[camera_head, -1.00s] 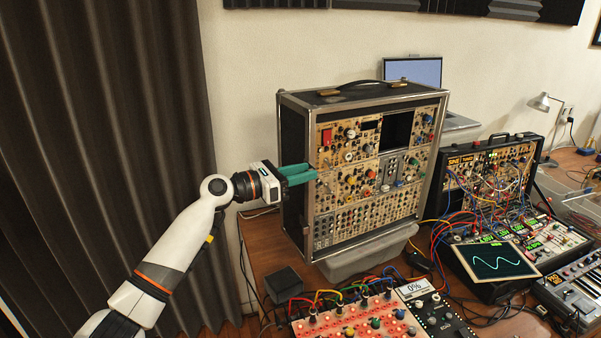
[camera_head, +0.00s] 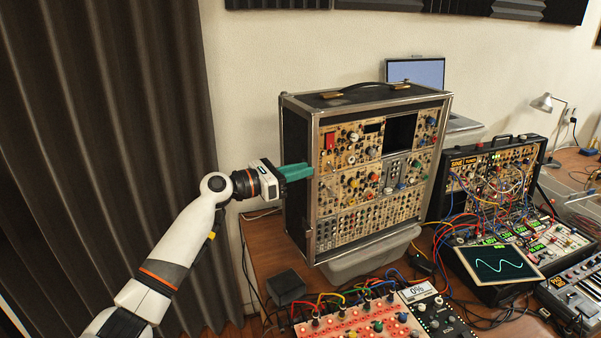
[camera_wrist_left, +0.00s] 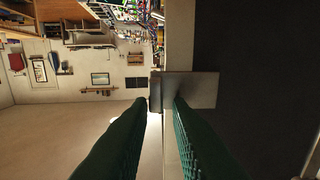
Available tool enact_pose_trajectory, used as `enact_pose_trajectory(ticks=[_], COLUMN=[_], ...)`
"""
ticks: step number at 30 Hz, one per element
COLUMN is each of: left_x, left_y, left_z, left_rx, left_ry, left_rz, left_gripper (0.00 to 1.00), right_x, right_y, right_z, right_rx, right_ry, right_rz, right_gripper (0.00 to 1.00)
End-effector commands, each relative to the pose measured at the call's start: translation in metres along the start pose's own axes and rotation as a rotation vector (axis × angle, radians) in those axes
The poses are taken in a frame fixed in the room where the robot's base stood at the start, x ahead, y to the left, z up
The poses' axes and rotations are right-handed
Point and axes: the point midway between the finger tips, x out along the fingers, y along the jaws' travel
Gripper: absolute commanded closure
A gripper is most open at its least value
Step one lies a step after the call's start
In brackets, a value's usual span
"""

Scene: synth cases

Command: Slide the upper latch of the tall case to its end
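The tall case (camera_head: 375,96), black with metal edges and tan synth modules, stands upright on the desk. My left gripper (camera_head: 311,170) is at its left front edge, above mid-height. In the left wrist view the upper latch (camera_wrist_left: 202,90) is a grey metal plate with a darker tab on the case's edge. In the head view the fingers hide the latch. My right gripper is in neither view.
A smaller patched synth case (camera_head: 492,150) and a tilted wave screen (camera_head: 497,262) stand to the right. A red panel (camera_head: 350,326) with cables and a small display (camera_head: 417,291) reading about 0% lie in front. A dark curtain (camera_head: 110,120) hangs left.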

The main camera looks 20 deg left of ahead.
Motion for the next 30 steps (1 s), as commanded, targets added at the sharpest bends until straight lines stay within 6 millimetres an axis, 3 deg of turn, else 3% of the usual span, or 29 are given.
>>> enact_pose_trajectory(ticks=[2,14,30], left_x=[0.000,-0.009,-0.109], left_y=[0.000,0.001,-0.002], left_z=[0.000,0.003,0.004], left_rx=[0.000,0.000,-0.001], left_ry=[-0.001,-0.002,-0.003], left_rz=[0.001,0.003,0.001], left_gripper=[0.69,0.69,0.69], right_x=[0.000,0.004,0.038], right_y=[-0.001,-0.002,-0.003], right_z=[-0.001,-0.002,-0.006], right_rx=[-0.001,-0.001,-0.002], right_ry=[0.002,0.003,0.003], right_rz=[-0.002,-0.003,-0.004], right_gripper=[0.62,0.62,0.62])
